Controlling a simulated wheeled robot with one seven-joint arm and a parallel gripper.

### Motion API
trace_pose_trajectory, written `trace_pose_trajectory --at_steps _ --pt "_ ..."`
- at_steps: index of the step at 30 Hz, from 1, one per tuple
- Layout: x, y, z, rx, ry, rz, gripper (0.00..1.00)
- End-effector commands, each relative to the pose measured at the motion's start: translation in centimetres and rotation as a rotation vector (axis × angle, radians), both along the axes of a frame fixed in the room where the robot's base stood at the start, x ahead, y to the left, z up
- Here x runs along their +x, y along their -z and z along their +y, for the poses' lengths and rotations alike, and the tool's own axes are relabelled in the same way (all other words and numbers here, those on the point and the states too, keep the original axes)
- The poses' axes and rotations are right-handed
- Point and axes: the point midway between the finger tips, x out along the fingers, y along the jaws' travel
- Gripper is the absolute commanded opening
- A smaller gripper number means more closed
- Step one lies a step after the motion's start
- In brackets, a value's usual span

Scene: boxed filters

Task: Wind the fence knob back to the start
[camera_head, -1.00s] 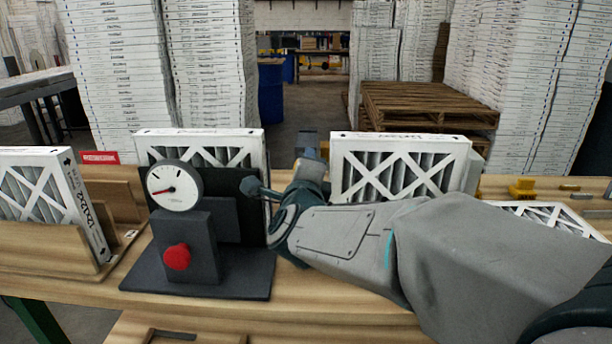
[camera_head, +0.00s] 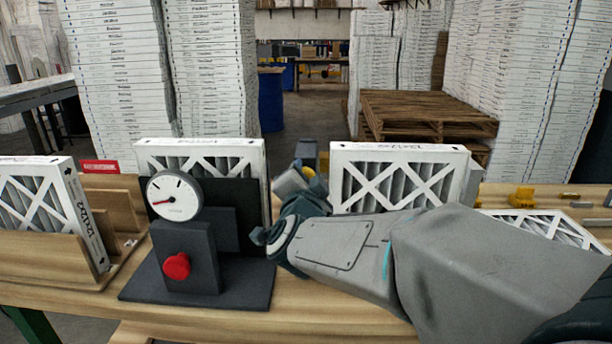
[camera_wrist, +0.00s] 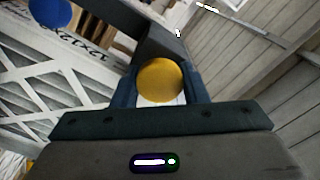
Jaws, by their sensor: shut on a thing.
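A round yellow knob (camera_wrist: 160,84) sits between the two dark fingers of my gripper (camera_wrist: 161,76) in the wrist view, and the fingers are shut on it. In the head view my wrist hides most of the gripper and the knob, between the two upright filters. A gauge stand with a white dial (camera_head: 174,196) and a red knob (camera_head: 176,266) stands left of my wrist. The dial's needle points to the lower left. A blue round knob (camera_wrist: 50,12) shows at the top left of the wrist view, apart from the fingers.
A filter in a wooden holder (camera_head: 45,195) is at left. Small yellow parts (camera_head: 522,196) lie at the right. Filter stacks and pallets stand beyond the bench.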

Motion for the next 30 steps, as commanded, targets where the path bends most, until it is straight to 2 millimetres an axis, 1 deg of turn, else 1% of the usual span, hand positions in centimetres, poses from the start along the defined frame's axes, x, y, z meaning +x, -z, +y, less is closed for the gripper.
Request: trace_pose_trajectory --at_steps 30 --pt "0.00 -0.13 0.17 -0.966 -0.002 0.036 0.17"
